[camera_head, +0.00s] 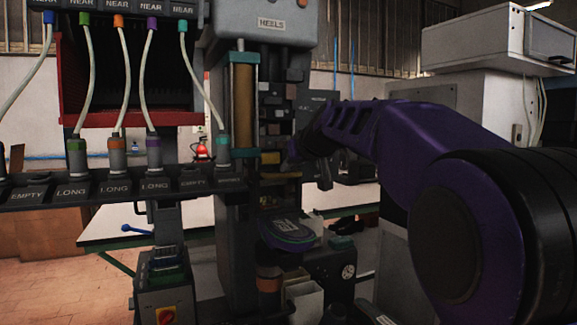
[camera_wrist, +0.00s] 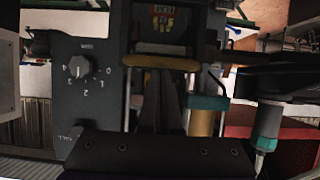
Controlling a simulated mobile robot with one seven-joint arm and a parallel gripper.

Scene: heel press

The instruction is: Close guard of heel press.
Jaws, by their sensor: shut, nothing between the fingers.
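The heel press (camera_head: 271,22) stands in the middle of the head view, with a "HEELS" plate at its top. A yellow bar (camera_head: 280,175) shows low on its front; a yellow bar (camera_wrist: 160,62) also crosses the wrist view. I cannot tell for sure which part is the guard or how far open it is. My gripper (camera_head: 290,163) is at the press front, close above the yellow bar, partly lost in dark parts. In the wrist view its fingers (camera_wrist: 163,80) are shut and empty, tips close to the yellow bar; contact cannot be told.
A rack (camera_head: 115,190) with labelled slots and hoses stands left of the press. A dial (camera_wrist: 78,67) on a dark panel is close in the wrist view. A dark round pad (camera_head: 287,233) sits below the gripper. A white cabinet (camera_head: 480,100) stands behind my arm.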

